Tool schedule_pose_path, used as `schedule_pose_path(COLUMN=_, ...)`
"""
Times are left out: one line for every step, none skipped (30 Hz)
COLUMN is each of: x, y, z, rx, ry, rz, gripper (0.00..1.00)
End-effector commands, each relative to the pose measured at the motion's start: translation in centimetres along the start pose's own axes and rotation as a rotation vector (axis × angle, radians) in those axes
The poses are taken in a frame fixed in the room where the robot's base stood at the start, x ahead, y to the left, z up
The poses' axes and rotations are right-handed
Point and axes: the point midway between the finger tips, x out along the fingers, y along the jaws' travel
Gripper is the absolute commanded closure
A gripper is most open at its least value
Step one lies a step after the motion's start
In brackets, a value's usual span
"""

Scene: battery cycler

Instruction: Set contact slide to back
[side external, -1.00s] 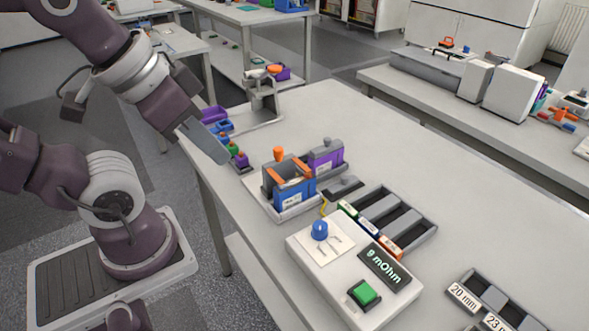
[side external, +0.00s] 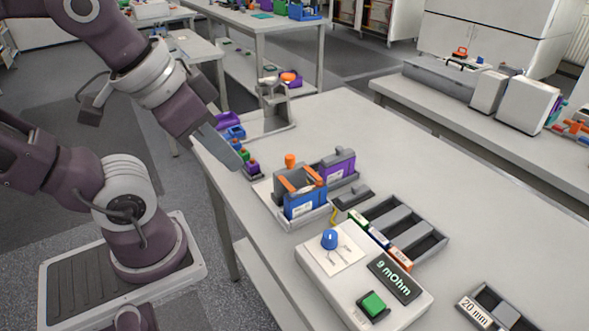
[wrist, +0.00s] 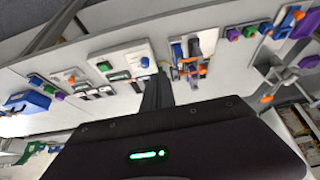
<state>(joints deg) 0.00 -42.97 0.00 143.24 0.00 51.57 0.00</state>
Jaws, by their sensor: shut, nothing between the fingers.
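A battery cradle (side external: 306,221) on the bench holds a blue cell (side external: 304,203) in a grey frame with orange bars. An orange knob (side external: 290,160) stands upright at its far left; it seems to belong to the contact slide, but the slide's position is hard to tell. In the wrist view the blue cell (wrist: 177,52) is at top centre. My gripper (side external: 236,163) is shut and empty, tilted downward left of the cradle and apart from it. Its fingers (wrist: 157,90) also show in the wrist view.
A purple cell (side external: 338,166) sits behind the blue one. A meter box with a blue knob (side external: 329,239), green button (side external: 373,304) and "9 mOhm" display stands in front. A grey slotted tray (side external: 425,240) is beside it. Small coloured blocks (side external: 252,168) lie near my gripper.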

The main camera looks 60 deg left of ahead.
Motion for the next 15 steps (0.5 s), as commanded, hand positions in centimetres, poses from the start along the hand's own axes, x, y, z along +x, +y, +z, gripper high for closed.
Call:
schedule_pose_path(x=0.0, y=0.0, z=0.0, rx=0.0, ry=0.0, rz=0.0, gripper=1.0)
schedule_pose_path(x=0.0, y=0.0, z=0.0, rx=0.0, ry=0.0, rz=0.0, gripper=1.0)
schedule_pose_path(x=0.0, y=0.0, z=0.0, rx=0.0, ry=0.0, rz=0.0, gripper=1.0)
schedule_pose_path(x=0.0, y=0.0, z=0.0, rx=0.0, ry=0.0, rz=0.0, gripper=0.98)
schedule_pose_path(x=0.0, y=0.0, z=0.0, rx=-0.002, ry=-0.001, rz=0.0, gripper=0.92)
schedule_pose_path(x=0.1, y=-0.1, z=-0.3, rx=-0.021, ry=-0.008, rz=-0.002, gripper=0.84)
schedule_pose_path(x=0.2, y=-0.2, z=-0.8, rx=-0.051, ry=-0.022, rz=-0.005, gripper=0.78)
schedule_pose_path(x=0.4, y=-0.5, z=-1.5, rx=-0.098, ry=-0.042, rz=-0.009, gripper=0.72)
schedule_pose_path(x=0.8, y=-1.0, z=-2.8, rx=-0.187, ry=-0.078, rz=-0.019, gripper=0.65)
schedule_pose_path(x=1.4, y=-1.5, z=-4.0, rx=-0.272, ry=-0.111, rz=-0.031, gripper=0.59)
schedule_pose_path(x=2.1, y=-2.2, z=-5.2, rx=-0.367, ry=-0.147, rz=-0.047, gripper=0.57)
schedule_pose_path(x=3.4, y=-3.3, z=-6.9, rx=-0.5, ry=-0.193, rz=-0.073, gripper=0.57)
schedule_pose_path(x=4.4, y=-4.2, z=-8.1, rx=-0.599, ry=-0.225, rz=-0.095, gripper=0.57)
schedule_pose_path(x=5.6, y=-5.1, z=-9.1, rx=-0.696, ry=-0.256, rz=-0.119, gripper=0.57)
schedule_pose_path(x=7.2, y=-6.4, z=-10.2, rx=-0.817, ry=-0.294, rz=-0.153, gripper=0.57)
